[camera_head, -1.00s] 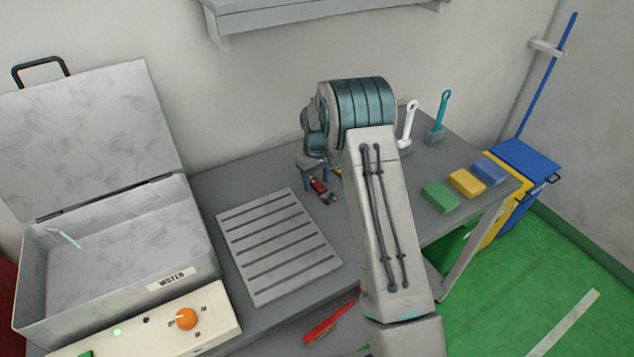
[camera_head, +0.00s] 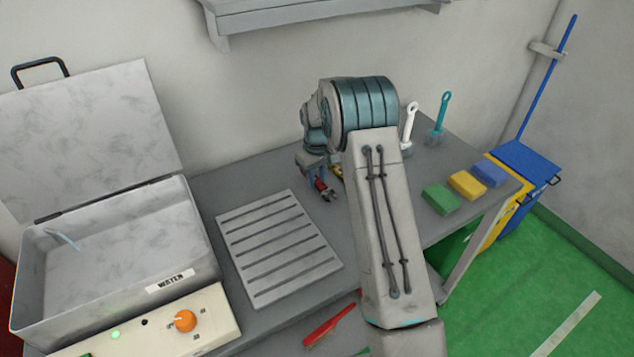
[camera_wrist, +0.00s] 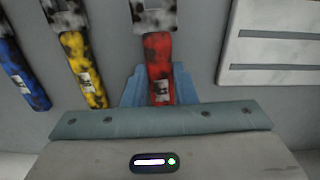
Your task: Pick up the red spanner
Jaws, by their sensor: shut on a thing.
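The red spanner (camera_wrist: 159,68) lies between the two blue fingers of my gripper (camera_wrist: 158,88) in the wrist view. Its red handle carries dark stains and a small label, and its grey head points to the top of the picture. In the head view the red spanner (camera_head: 323,188) shows at the tip of my gripper (camera_head: 314,176), just behind the grey slatted rack. My gripper is shut on the red handle. The fingers' contact with the handle is partly hidden by the gripper body. I cannot tell whether the spanner is clear of the table.
A yellow spanner (camera_wrist: 86,70) and a blue spanner (camera_wrist: 22,78) lie left of the red one in the wrist view. The slatted rack (camera_head: 232,240) is close by. Green (camera_head: 440,197), yellow and blue blocks and two brushes stand farther right.

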